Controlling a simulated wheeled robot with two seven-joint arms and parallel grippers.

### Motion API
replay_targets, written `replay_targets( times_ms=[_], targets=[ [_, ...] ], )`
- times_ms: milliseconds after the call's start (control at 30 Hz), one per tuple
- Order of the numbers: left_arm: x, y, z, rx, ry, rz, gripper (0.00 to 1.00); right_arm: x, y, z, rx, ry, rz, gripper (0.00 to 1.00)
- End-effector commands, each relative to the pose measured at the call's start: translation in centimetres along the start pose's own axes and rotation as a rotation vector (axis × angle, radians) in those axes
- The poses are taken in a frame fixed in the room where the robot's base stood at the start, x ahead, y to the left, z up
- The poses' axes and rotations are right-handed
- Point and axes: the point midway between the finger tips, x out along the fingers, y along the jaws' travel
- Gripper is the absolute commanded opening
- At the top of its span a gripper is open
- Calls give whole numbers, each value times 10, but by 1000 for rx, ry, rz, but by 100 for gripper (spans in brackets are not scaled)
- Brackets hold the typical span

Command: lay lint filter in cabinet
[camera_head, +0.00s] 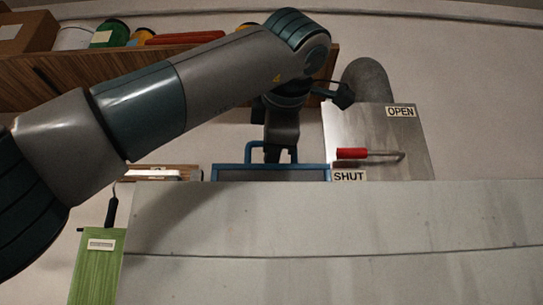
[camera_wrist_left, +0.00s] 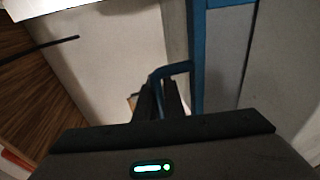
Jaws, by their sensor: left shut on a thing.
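The lint filter, a blue frame around a grey panel, stands upright behind the top edge of the pale grey box in the head view (camera_head: 229,172). Its lower part is hidden, so I cannot tell how deep it sits. My left gripper (camera_head: 281,152) reaches down from above and is shut on the filter's blue loop handle. The left wrist view shows the handle (camera_wrist_left: 179,68) between the dark fingers (camera_wrist_left: 163,98) and the blue frame (camera_wrist_left: 198,60) beside it. I cannot make out for sure which thing is the cabinet. My right gripper is out of view.
A pale grey box (camera_head: 330,225) fills the foreground. Right of the filter stands a metal plate (camera_head: 385,125) with OPEN and SHUT labels and a red-handled lever (camera_head: 351,153). A wooden unit (camera_head: 60,75) bearing several containers is behind my arm. A green object (camera_head: 97,265) is lower left.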

Motion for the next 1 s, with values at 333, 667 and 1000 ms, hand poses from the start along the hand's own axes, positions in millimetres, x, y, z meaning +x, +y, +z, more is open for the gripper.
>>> replay_targets(
  times_ms=[333,667,1000],
  targets=[
    [2,-9,0,0,0,1,0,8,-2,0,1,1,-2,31],
    [3,-17,1,1,0,1,0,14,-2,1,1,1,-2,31],
    [4,-23,1,0,0,0,0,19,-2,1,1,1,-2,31]
  ],
)
